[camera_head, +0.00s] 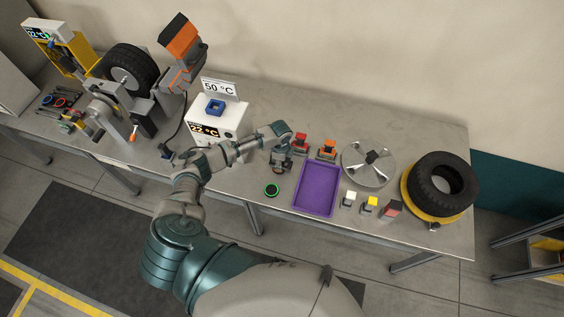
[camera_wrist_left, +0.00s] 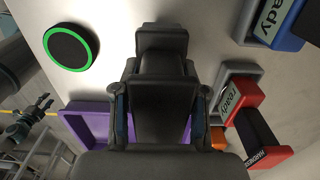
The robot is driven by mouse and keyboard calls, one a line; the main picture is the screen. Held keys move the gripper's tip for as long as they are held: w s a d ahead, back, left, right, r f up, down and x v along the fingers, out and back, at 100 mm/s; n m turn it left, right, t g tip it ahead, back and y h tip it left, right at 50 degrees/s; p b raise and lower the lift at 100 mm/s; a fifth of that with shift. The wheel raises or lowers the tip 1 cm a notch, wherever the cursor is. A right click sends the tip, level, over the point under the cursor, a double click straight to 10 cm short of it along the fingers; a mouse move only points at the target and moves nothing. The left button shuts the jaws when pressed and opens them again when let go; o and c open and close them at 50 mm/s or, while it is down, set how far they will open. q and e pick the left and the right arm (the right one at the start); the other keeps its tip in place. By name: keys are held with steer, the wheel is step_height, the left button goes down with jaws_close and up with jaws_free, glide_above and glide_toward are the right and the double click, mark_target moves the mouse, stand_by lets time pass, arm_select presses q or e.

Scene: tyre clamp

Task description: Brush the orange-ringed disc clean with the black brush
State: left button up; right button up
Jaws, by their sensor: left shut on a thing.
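A black disc (camera_head: 271,190) lies on the table left of the purple tray; its ring shows green, not orange. It also shows at upper left in the left wrist view (camera_wrist_left: 71,47). My left gripper (camera_head: 281,162) is over the table just above and right of the disc in the head view, apart from it. It is shut on a dark block, which looks like the black brush (camera_wrist_left: 162,42), seen between the fingers in the left wrist view. The brush's lower face is hidden.
A purple tray (camera_head: 316,188) lies right of the disc. Red (camera_head: 300,142) and orange (camera_head: 327,149) tools stand behind it. A metal disc (camera_head: 369,161) and a tyre (camera_head: 442,184) are farther right. A white 22 °C box (camera_head: 217,118) stands left.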

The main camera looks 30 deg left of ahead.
arm_select(q)
steer(key=shift+a+f, duration=0.1)
steer(key=shift+a, duration=0.4)
steer(key=shift+a+f, duration=0.15)
steer(key=shift+a, duration=0.15)
steer(key=shift+d, duration=0.5)
steer(key=shift+d+r, duration=0.2)
steer(key=shift+a+f, duration=0.1)
steer(key=shift+a, duration=0.3)
steer(key=shift+a+p, duration=0.15)
steer(key=shift+p, duration=0.2)
steer(key=shift+d, duration=0.35)
steer(key=shift+a, duration=0.1)
arm_select(e)
steer(key=shift+a+r, duration=0.55)
steer(key=shift+a, duration=0.05)
